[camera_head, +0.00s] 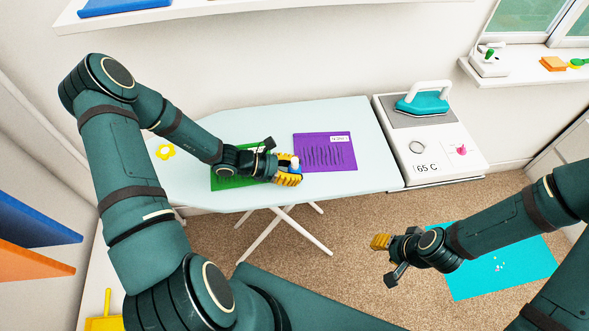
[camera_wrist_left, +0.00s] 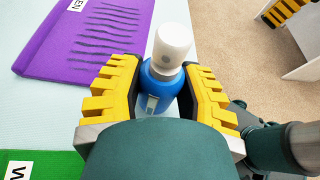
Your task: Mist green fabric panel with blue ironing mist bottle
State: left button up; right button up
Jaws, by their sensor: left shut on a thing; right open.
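The blue mist bottle (camera_wrist_left: 160,82) with a white cap stands between the yellow fingers of my left gripper (camera_wrist_left: 158,95) in the left wrist view. My left gripper (camera_head: 289,170) is shut on it over the ironing board, near the board's front edge. The green fabric panel (camera_head: 222,183) lies on the board, partly hidden under my left arm; its corner with a white label shows in the left wrist view (camera_wrist_left: 45,158). My right gripper (camera_head: 381,242) is open and empty, over the carpet right of the board.
A purple panel (camera_head: 325,152) with dark crease lines and a label lies on the ironing board (camera_head: 365,125). A teal iron (camera_head: 423,103) rests on a white stand reading 65 C. A cyan mat (camera_head: 500,265) lies on the floor.

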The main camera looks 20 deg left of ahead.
pick_arm(q)
jog(key=o, duration=1.1)
jog(key=shift+o, duration=0.2)
jog(key=v, duration=1.2)
